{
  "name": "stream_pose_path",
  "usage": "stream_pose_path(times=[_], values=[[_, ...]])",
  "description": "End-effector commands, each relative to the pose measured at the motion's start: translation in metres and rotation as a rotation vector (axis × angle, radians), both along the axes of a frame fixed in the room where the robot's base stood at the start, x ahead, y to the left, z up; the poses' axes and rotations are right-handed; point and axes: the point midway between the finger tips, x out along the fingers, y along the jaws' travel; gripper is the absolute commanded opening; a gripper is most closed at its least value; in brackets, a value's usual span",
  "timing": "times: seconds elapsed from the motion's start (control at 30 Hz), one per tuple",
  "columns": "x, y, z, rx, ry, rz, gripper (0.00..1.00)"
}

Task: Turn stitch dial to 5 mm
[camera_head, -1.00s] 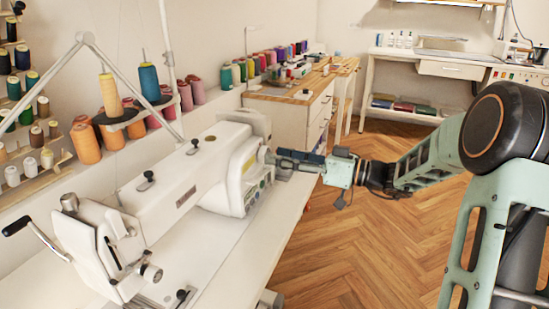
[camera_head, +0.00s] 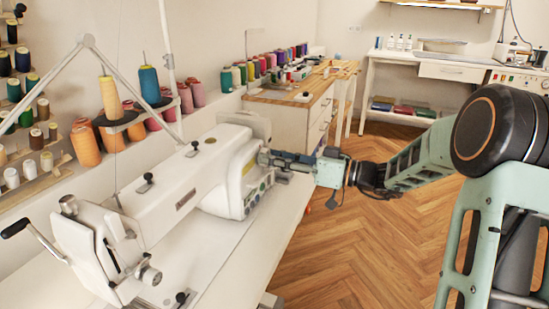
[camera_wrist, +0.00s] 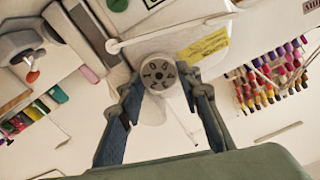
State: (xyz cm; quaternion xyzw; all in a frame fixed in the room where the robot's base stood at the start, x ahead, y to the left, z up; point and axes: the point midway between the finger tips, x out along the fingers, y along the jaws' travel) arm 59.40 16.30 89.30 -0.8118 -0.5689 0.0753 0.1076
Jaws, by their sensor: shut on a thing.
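The stitch dial (camera_wrist: 158,71) is a small round grey knob with dark marks on its face, on the end of the white sewing machine (camera_head: 185,185). In the wrist view my gripper (camera_wrist: 160,82) has one blue-grey finger on each side of the dial, shut on it. In the head view my gripper (camera_head: 265,158) reaches in from the right to the machine's right end. The dial is largely hidden there behind the fingers. The dial's setting is too small to read.
Green and dark buttons (camera_head: 257,193) sit on the machine's end below my gripper. A yellow label (camera_wrist: 203,46) is beside the dial. Thread spools (camera_head: 270,62) stand on the wooden-topped cabinet (camera_head: 285,98) behind. The wood floor (camera_head: 355,235) to the right is clear.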

Motion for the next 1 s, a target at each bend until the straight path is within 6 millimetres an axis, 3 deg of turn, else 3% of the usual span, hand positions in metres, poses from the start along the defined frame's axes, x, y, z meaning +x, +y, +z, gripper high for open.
stream_pose_path(times=[0.37, 1.0], values=[[0.0003, -0.0004, -0.0008, 0.042, 0.116, 0.0, 0.08], [0.0021, -0.0012, -0.0005, 0.24, 0.665, -0.001, 0.08]])
